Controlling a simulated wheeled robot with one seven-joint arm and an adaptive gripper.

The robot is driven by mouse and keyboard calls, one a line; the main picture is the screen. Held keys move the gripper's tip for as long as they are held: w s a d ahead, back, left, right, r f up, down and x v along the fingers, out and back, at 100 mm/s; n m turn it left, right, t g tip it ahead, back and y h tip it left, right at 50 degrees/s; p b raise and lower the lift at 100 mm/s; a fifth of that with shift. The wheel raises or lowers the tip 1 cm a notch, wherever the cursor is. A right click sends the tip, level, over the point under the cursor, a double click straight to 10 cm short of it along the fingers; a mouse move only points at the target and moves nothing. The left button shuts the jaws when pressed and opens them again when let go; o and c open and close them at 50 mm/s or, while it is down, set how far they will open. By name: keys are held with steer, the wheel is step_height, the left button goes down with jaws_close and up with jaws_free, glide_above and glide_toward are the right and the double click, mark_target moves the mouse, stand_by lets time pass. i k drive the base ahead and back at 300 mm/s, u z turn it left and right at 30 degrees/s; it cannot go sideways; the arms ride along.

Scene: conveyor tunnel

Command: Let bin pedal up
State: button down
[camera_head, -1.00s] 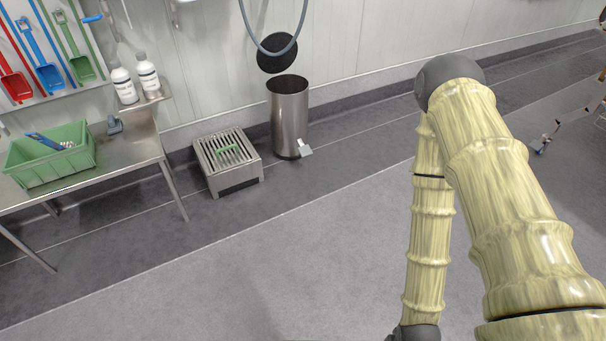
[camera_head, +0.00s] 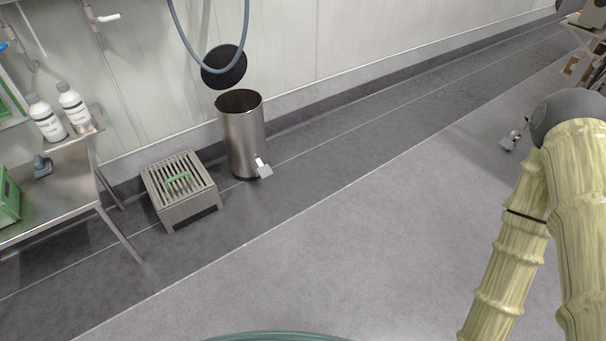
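The steel pedal bin (camera_head: 243,140) stands upright on the floor against the back wall. Its round dark lid (camera_head: 223,68) is raised open behind the mouth, leaving the dark opening visible. The bin's pedal (camera_head: 264,170) sticks out at the base, on the front right side. From this distance I cannot tell how far down the pedal is. My yellowish arm hangs at the right of the head view. My gripper is outside the picture, and nothing of mine shows touching the bin or pedal.
A slatted metal step (camera_head: 181,212) with a green piece on top stands left of the bin. A steel table (camera_head: 62,211) is at far left. A hose (camera_head: 191,48) hangs above the bin. Open grey floor (camera_head: 330,240) lies in front.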

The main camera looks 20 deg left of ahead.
mark_target(264, 172)
steer(key=z, duration=0.05)
steer(key=i, duration=0.75)
steer(key=u, duration=0.7)
steer(key=i, duration=0.65)
steer(key=u, duration=0.6)
